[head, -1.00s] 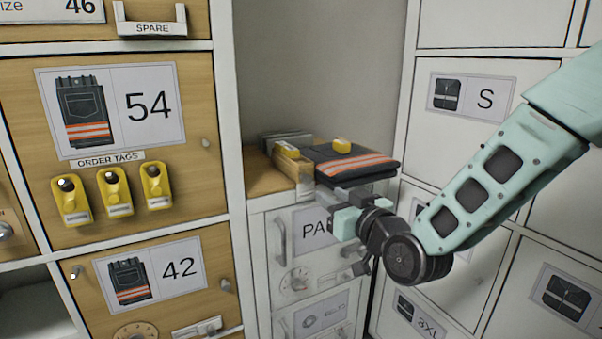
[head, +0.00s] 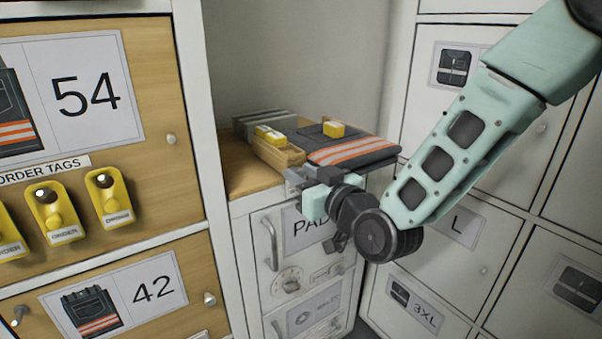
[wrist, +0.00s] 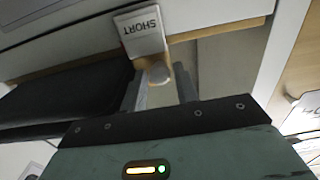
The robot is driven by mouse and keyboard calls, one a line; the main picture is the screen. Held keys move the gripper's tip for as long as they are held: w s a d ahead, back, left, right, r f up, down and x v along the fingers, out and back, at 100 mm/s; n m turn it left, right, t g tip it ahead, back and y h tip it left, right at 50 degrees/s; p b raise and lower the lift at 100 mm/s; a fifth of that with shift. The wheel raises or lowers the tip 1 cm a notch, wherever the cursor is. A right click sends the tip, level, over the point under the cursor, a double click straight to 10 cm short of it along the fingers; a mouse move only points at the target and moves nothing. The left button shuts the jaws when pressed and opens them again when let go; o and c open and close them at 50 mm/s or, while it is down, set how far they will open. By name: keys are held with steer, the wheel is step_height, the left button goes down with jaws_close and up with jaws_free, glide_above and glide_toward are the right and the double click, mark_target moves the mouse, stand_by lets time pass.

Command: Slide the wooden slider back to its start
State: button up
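The wooden slider (head: 282,153) lies on the wooden shelf top (head: 250,181) in the alcove, with a yellow tag (head: 269,134) on it. It sits left of folded dark trousers (head: 352,146) with orange stripes. My gripper (head: 297,177) is at the shelf's front edge, just in front of the slider's near end. In the wrist view, a round wooden knob (wrist: 158,73) shows between my two grey fingers, below a plate marked SHORT (wrist: 141,32). The fingers are apart, with a visible gap to the right of the knob. Contact cannot be told.
A second yellow tag (head: 333,129) lies on the trousers. Grey blocks (head: 265,122) stand behind the slider. A white cabinet with a handle (head: 269,243) is below. Wooden lockers (head: 170,139) stand left, and white lockers (head: 483,271) right.

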jaws_close()
steer(key=s+a+b, duration=0.1)
steer(key=s+a, duration=0.1)
steer(key=a, duration=0.1)
steer(key=s+a, duration=0.2)
steer(key=a, duration=0.1)
steer(key=s+a+b, duration=0.1)
steer(key=s+a, duration=0.2)
steer(key=a, duration=0.1)
steer(key=shift+a+b, duration=0.1)
steer(key=shift+b, duration=0.2)
jaws_free()
steer(key=shift+a, duration=0.1)
